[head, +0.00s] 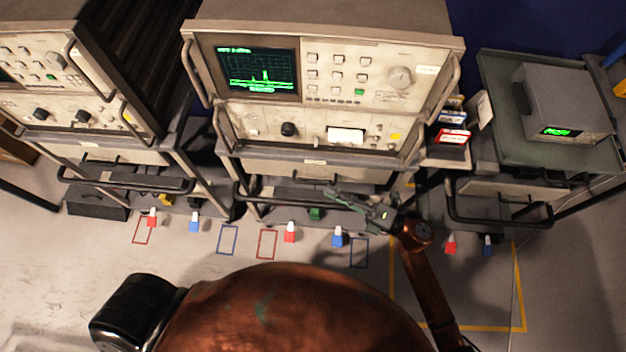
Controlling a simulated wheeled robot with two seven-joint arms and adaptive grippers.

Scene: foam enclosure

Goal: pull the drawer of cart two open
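The middle cart, which I take to be cart two, carries a large beige instrument with a green screen. Its pale drawer front (318,171) sits just under the instrument and looks closed. A black bar (262,203) runs across the cart's front below the drawer. My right gripper (334,197) reaches in from the right, at the right half of this bar. Its slim fingers overlap the bar in the picture; whether they touch it or are closed around it is too small to tell. My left gripper is out of view.
A similar cart (110,155) stands at left; a cart with a small grey meter (562,105) stands at right. Red and blue bottles (290,233) stand on the floor by taped outlines (228,240). A card holder (446,152) juts between the middle and right carts.

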